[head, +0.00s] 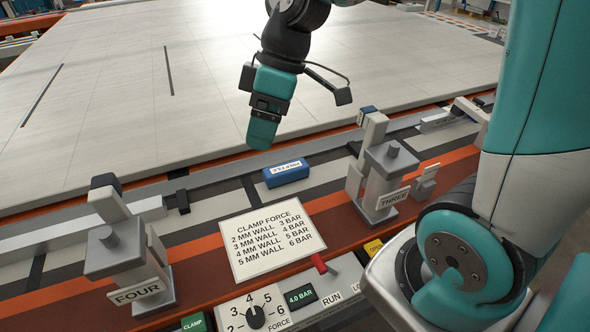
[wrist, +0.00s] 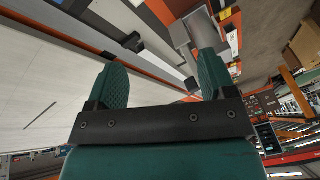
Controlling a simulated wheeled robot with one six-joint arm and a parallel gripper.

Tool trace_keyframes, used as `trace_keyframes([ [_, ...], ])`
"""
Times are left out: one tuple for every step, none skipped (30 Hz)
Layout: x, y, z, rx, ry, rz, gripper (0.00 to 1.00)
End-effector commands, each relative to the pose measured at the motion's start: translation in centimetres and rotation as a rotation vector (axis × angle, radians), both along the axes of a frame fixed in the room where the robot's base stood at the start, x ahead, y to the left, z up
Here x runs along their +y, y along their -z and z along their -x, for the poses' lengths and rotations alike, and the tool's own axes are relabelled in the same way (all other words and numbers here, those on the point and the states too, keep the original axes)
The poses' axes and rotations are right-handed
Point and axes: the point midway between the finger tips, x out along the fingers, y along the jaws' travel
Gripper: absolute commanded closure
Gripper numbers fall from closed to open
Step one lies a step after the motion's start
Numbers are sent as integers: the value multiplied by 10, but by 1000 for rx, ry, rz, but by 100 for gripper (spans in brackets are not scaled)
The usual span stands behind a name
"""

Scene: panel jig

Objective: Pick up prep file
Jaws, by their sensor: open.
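The prep file is a small blue block (head: 287,175) with a white label on top. It lies on the grey strip beside the rail, between clamp posts FOUR and THREE, in the head view. My gripper (head: 263,132) hangs above and behind it, a little to its left in the picture, apart from it. In the wrist view my gripper (wrist: 163,75) shows its two green fingers spread with nothing between them. I cannot make out the blue block in the wrist view.
Clamp FOUR (head: 119,258) stands at the left and clamp THREE (head: 387,180) at the right. A clamp force card (head: 272,238) lies in front of the block. A control panel with a knob (head: 256,316) is at the front edge. The large pale panel (head: 120,90) behind is mostly clear.

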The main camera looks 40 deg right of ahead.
Motion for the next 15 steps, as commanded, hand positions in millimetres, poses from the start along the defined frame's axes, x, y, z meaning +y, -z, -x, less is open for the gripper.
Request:
trace_keyframes([
  [-28,12,-28,-18,-41,-1,23],
  [-43,18,-41,-38,-80,-1,23],
  [-64,28,-58,-63,-130,-2,23],
  [-80,35,-68,-82,-165,-3,23],
  [-95,43,-76,-99,-199,-2,23],
  [-114,52,-86,-121,-240,-3,23],
  [-126,59,-91,-136,-266,-3,23],
  [-138,65,-96,-148,-291,-3,23],
  [-151,72,-100,-164,-319,-3,23],
  [-159,76,-102,-175,-336,-2,23],
  [-165,80,-104,-183,-351,-2,23],
  [-171,85,-106,-191,-366,-2,23],
  [-173,88,-107,-195,-376,-2,23],
  [-174,92,-107,-198,-382,-3,23],
  [-173,98,-108,-198,-387,-4,23],
])
